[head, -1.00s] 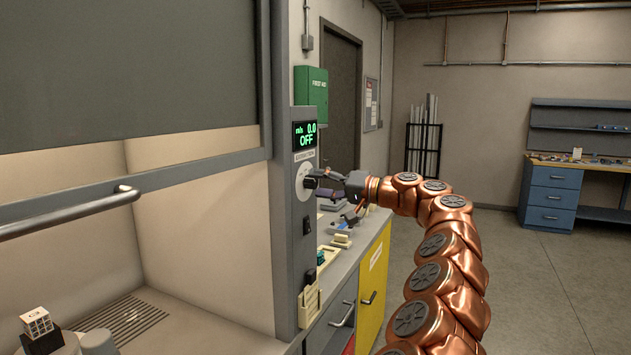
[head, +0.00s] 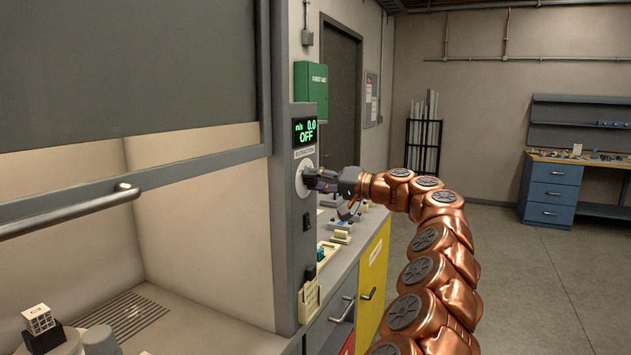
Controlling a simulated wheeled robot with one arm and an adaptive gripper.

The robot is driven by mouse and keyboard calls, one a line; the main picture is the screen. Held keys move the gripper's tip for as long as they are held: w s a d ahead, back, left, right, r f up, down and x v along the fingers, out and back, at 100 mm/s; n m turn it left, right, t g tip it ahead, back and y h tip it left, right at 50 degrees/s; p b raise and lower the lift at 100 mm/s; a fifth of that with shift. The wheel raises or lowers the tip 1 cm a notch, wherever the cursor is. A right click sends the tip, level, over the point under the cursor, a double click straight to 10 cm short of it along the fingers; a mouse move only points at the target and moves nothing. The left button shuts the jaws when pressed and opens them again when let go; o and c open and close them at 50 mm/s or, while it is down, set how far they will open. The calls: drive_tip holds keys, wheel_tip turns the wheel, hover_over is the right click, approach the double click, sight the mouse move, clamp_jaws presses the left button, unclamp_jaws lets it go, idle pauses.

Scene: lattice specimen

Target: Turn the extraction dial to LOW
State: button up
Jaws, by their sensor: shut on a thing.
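The extraction dial (head: 302,176) is a pale round plate on the grey side post of the fume hood, with a dark knob at its middle. My gripper (head: 318,179) is at the dial from the right, shut on the knob. The fingers hide most of the knob, so I cannot tell where it points. The display (head: 305,131) above the dial reads "m/s 0.0" and "OFF" in green.
A dark rocker switch (head: 306,222) sits below the dial. The hood's sash handle (head: 70,212) runs across at left. A counter (head: 345,254) with small items stands behind the post, above a yellow cabinet (head: 373,290). Open floor (head: 540,290) lies to the right.

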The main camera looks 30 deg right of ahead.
drive_tip(key=shift+r+m+p, duration=0.1)
drive_tip(key=shift+m+p, duration=0.2)
drive_tip(key=shift+p, duration=0.1)
drive_tip(key=shift+m+p, duration=3.4)
drive_tip(key=shift+m, duration=0.7)
drive_tip(key=o, duration=1.2)
drive_tip(key=shift+c, duration=0.2)
